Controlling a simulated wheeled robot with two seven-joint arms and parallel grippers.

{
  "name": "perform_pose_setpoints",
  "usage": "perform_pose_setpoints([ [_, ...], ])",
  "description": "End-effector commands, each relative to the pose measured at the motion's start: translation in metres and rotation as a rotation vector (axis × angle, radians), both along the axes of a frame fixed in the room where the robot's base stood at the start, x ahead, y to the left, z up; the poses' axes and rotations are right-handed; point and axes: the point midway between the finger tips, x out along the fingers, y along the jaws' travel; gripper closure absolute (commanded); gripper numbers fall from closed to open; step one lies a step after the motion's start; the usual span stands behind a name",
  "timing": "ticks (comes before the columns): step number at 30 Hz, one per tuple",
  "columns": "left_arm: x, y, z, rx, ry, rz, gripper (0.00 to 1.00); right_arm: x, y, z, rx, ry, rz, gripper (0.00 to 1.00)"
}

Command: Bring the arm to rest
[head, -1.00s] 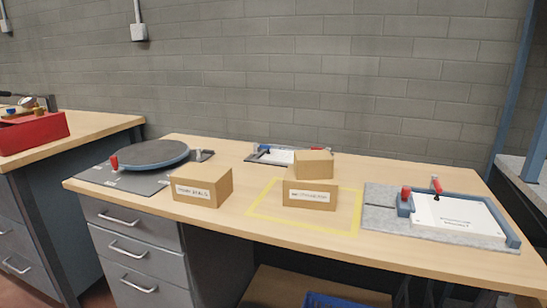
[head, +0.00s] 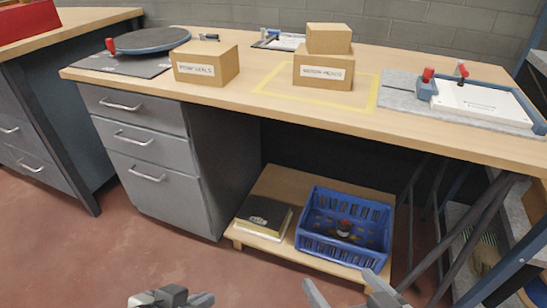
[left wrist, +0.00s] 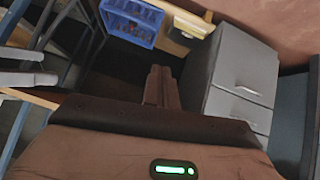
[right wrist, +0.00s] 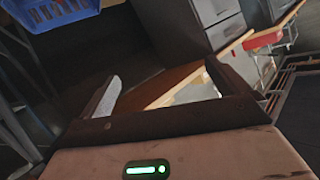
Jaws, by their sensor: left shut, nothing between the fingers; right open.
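My left gripper (head: 172,298) shows at the bottom edge of the head view, in front of the workbench and low over the floor. In the left wrist view its two fingers (left wrist: 157,86) are together with nothing between them. My right gripper (head: 342,284) is at the bottom edge of the head view, right of the left one. Its fingers are spread, and the right wrist view shows the gap (right wrist: 160,88) empty. Both grippers are clear of the workbench (head: 225,98). Most of both arms is out of the head view.
Two labelled cardboard boxes (head: 205,66) (head: 323,69) stand on the bench, a smaller box (head: 329,38) on the right one. A blue crate (head: 345,232) and dark books (head: 264,216) sit on the low shelf. Grey drawers (head: 150,150) are at left. Red floor (head: 110,250) is free in front.

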Motion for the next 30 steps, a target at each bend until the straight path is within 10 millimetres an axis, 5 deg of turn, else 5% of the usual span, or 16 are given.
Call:
perform_pose_setpoints([
  [1, 0.006, -0.009, -0.019, -0.043, -0.051, -0.008, 1.0, 0.002, 0.004, -0.019, 0.024, -0.016, 0.009, 0.0],
  [3, 0.013, -0.022, -0.025, -0.112, -0.125, -0.018, 1.0, 0.004, 0.009, -0.026, 0.059, -0.036, 0.021, 0.0],
  [17, 0.03, -0.066, -0.03, -0.502, -0.476, -0.013, 1.0, 0.005, 0.036, -0.052, 0.244, -0.123, 0.098, 0.0],
  [19, 0.031, -0.063, -0.005, -0.489, -0.472, -0.004, 1.0, 0.005, 0.034, -0.028, 0.229, -0.111, 0.089, 0.0],
  [30, 0.034, -0.046, 0.028, -0.34, -0.404, 0.034, 1.0, 0.008, 0.016, 0.004, 0.093, -0.036, 0.034, 0.0],
])
